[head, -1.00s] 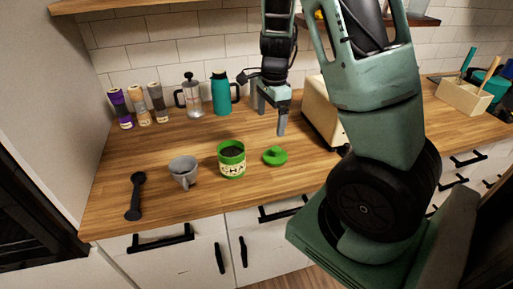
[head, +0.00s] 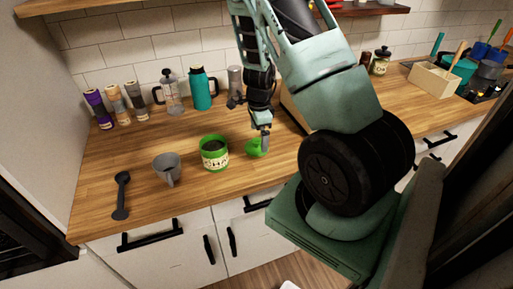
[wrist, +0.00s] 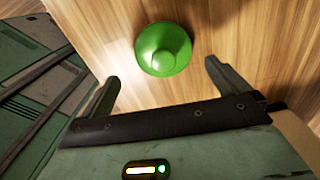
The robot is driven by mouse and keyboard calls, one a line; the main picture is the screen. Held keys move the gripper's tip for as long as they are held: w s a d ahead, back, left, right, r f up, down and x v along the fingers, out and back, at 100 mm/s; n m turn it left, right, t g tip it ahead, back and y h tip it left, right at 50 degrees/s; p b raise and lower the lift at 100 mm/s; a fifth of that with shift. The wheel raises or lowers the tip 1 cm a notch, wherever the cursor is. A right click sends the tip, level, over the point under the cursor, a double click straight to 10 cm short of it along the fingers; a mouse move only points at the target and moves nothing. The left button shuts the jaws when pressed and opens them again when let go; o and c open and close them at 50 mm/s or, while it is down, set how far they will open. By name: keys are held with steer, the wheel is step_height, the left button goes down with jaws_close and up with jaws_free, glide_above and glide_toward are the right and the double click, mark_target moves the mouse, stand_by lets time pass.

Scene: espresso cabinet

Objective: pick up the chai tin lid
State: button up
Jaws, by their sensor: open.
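The green chai tin lid (head: 254,150) lies on the wooden counter just right of the open chai tin (head: 214,154). In the wrist view the lid (wrist: 164,48) shows as a round green disc with a knob, ahead of and between my two fingers. My gripper (head: 264,140) is open and above the lid, partly covering it in the head view. In the wrist view my gripper (wrist: 170,85) has its fingers spread wide with nothing between them. The lid appears apart from both fingers.
A French press (head: 170,92), a teal flask (head: 202,89) and several spice jars stand at the back. A toaster (head: 293,108) is partly hidden behind my arm.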

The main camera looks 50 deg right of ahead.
mark_target(257, 140)
steer(key=shift+w+f+p, duration=0.2)
steer(key=shift+f+p, duration=0.2)
steer(key=shift+f, duration=0.9)
steer(key=shift+w+f+p, duration=0.2)
steer(key=shift+f+p, duration=0.15)
steer(key=shift+f, duration=0.9)
steer(key=c, duration=1)
